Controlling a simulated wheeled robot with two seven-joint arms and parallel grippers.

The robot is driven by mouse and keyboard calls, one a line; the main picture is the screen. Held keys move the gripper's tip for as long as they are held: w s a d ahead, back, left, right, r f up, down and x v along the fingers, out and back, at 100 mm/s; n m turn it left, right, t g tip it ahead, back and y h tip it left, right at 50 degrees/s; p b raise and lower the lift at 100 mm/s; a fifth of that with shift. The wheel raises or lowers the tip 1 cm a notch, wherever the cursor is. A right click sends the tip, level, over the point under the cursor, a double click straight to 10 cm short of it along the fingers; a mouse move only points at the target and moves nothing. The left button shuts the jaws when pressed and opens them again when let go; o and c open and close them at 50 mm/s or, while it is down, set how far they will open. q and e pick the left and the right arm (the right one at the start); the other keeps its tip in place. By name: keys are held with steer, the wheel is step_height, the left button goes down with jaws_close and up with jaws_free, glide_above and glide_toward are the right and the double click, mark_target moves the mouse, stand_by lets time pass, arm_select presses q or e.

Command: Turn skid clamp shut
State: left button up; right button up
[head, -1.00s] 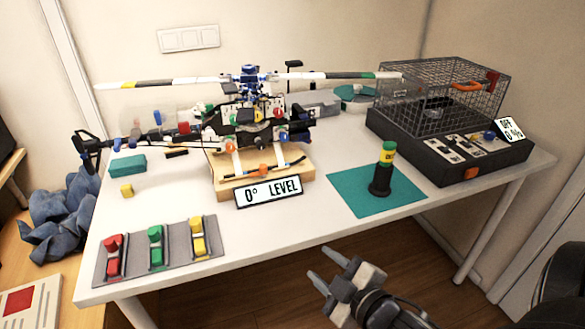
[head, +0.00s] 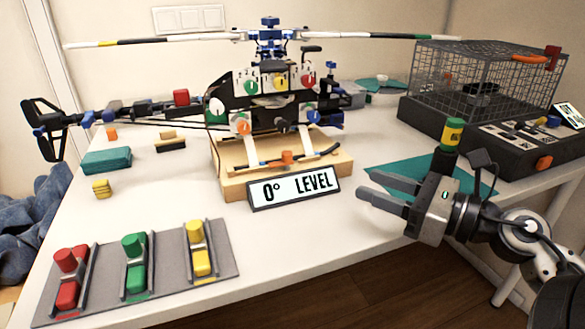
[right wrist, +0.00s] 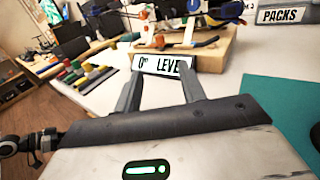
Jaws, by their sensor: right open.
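A model helicopter (head: 262,105) stands with its skids on a wooden block (head: 232,184) at the middle of the table. An orange clamp knob (head: 287,157) sits on the near skid; which way it is turned I cannot tell. A "0° LEVEL" sign (head: 294,188) stands in front of the block and also shows in the right wrist view (right wrist: 161,65). My right gripper (head: 365,186) is open and empty, to the right of the sign, with its fingers pointing left toward it. My left gripper is not in view.
A grey tray (head: 172,272) with red, green and yellow switches lies at the front left. A wire cage (head: 487,85) stands at the right. The tabletop between tray and mat is clear.

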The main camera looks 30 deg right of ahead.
steer(key=p, duration=0.5)
glide_toward(298, 175)
steer(key=w+r, duration=0.1)
steer(key=w, duration=0.1)
steer(key=w+a+r, duration=0.1)
steer(key=w, duration=0.1)
steer(key=w+a+r, duration=0.1)
steer(key=w+r, duration=0.1)
steer(key=w, duration=0.1)
steer(key=shift+w+a, duration=0.1)
steer(key=shift+a, duration=0.1)
steer(key=shift+x, duration=0.9)
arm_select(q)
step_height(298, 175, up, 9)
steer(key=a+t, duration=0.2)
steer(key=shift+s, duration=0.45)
arm_select(e)
steer(key=shift+w+a+f, duration=0.15)
steer(key=shift+w+f, duration=0.05)
steer(key=shift+w, duration=0.1)
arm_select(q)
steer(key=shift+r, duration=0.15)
arm_select(e)
steer(key=shift+c, duration=0.3)
jaws_close()
